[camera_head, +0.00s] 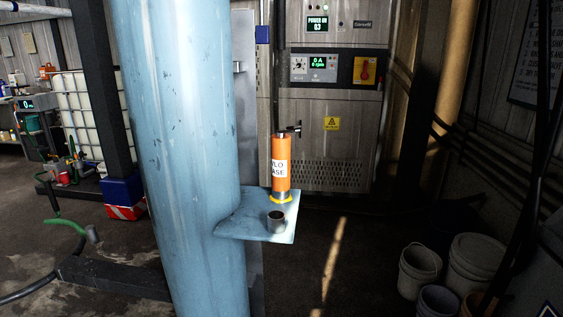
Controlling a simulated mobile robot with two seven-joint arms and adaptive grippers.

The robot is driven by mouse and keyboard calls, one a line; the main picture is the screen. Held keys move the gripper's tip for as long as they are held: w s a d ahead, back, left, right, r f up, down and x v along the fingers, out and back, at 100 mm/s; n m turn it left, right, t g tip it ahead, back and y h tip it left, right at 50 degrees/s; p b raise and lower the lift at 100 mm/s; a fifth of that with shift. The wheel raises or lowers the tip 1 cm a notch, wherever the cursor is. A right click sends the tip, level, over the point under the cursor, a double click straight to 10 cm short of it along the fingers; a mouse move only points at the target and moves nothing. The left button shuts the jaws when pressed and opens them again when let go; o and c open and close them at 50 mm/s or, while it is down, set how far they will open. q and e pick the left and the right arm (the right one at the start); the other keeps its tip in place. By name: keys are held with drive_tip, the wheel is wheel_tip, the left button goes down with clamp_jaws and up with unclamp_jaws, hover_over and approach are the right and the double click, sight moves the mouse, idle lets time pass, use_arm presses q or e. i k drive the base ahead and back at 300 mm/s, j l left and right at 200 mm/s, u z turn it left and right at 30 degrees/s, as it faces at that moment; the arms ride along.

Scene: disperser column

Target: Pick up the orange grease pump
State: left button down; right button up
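The orange grease pump (281,163) stands upright on a small light-blue shelf (250,229) that juts from the right side of a thick blue column (185,150). It has a white label with black letters and a dark head with a short handle pointing right. A yellow ring shows around its base. Neither of my grippers shows in the head view.
A grey control cabinet (335,150) with lit displays stands behind the pump. Several buckets (420,268) stand on the floor at the lower right. A hose with a green part (65,226) is at the left. Open floor lies right of the shelf.

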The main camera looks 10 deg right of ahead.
sight(280, 143)
drive_tip(key=i+l+u, duration=0.1)
drive_tip(key=u, duration=0.35)
drive_tip(key=l+u, duration=0.15)
drive_tip(key=u, duration=0.35)
drive_tip(key=i+l+u, duration=0.1)
drive_tip(key=l+u, duration=0.15)
drive_tip(key=l, duration=0.25)
drive_tip(key=i+l+u, duration=0.1)
drive_tip(key=l+u, duration=0.2)
drive_tip(key=l, duration=0.15)
drive_tip(key=l+u, duration=0.2)
drive_tip(key=l, duration=0.8)
